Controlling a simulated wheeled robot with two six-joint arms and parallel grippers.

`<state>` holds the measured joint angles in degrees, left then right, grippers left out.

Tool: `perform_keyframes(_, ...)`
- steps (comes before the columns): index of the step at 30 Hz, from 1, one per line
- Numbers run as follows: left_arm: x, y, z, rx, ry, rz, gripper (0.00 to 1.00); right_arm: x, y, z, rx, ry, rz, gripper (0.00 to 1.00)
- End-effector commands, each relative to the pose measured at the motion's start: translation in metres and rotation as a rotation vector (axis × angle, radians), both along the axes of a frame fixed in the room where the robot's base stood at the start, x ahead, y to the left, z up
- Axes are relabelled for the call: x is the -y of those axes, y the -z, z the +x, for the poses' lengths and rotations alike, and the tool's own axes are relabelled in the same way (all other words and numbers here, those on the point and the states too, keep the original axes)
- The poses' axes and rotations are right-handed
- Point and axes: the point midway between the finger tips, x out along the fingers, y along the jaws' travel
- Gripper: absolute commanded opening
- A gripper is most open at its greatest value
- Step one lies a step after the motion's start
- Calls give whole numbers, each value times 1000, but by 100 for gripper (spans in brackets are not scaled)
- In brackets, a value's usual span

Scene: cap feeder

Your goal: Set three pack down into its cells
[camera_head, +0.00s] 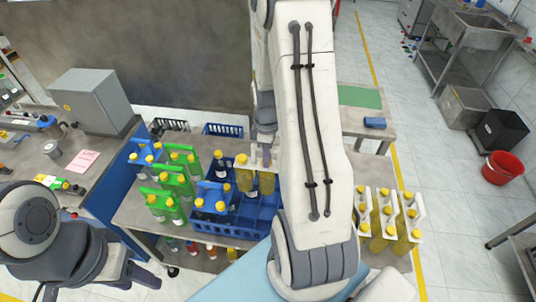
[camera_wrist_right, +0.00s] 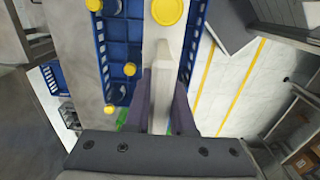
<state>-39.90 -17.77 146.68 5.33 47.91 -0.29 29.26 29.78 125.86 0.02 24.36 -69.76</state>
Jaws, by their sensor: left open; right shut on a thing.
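My right gripper (camera_head: 264,145) is shut on the white handle of a pack (camera_head: 256,180) of yellow bottles. That handle (camera_wrist_right: 161,80) stands between the fingers in the right wrist view, with a yellow cap beside it. The pack is over the blue crate (camera_head: 232,231); whether its base touches the cells cannot be told. My arm hides the crate's right part. The crate (camera_wrist_right: 122,46) also shows in the wrist view, with several empty cells. A blue-handled pack (camera_head: 212,197) stands in the crate's left part. My left gripper (camera_head: 145,273) is open, low at the left, away from the crate.
Green-handled packs (camera_head: 173,182) stand left of the crate. White-handled packs of yellow bottles (camera_head: 389,222) stand at the right end of the table. A grey box (camera_head: 92,98) is on the left bench. A red bucket (camera_head: 502,167) is on the floor at right.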

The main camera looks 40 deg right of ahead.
Motion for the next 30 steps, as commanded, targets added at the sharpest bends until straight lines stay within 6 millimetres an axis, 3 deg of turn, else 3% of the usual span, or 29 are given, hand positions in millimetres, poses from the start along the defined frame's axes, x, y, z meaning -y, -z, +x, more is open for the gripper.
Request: perform_keyframes(30, 0, 80, 0, 0, -1, 0, 50, 1, 93, 0, 1, 1, 0, 0)
